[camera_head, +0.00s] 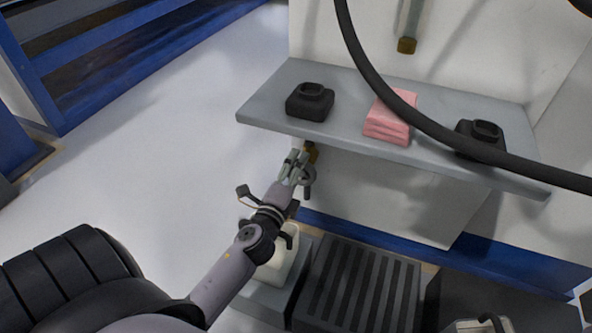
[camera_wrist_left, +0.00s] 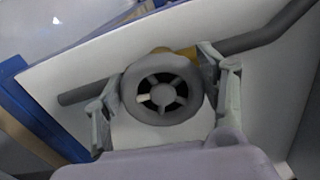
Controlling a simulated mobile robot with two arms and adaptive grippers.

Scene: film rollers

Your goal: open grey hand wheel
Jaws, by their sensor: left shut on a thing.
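The grey hand wheel (camera_head: 308,177) sits on a pipe just under the shelf's front edge in the head view. In the left wrist view the round, spoked wheel (camera_wrist_left: 165,117) faces the camera, with a yellowish fitting behind its top edge. My left gripper (camera_head: 297,162) is at the wheel, and in the wrist view its fingers (camera_wrist_left: 163,95) are on either side of the rim, shut on it. The fingers partly cover the wheel in the head view. My right gripper is not in view.
A grey shelf (camera_head: 345,135) above the wheel holds two black holders (camera_head: 310,101) and a folded pink cloth (camera_head: 387,126). A black hose (camera_head: 440,135) crosses in front. A pale canister (camera_head: 285,262) and a ribbed dark box (camera_head: 350,285) stand below. The floor at left is clear.

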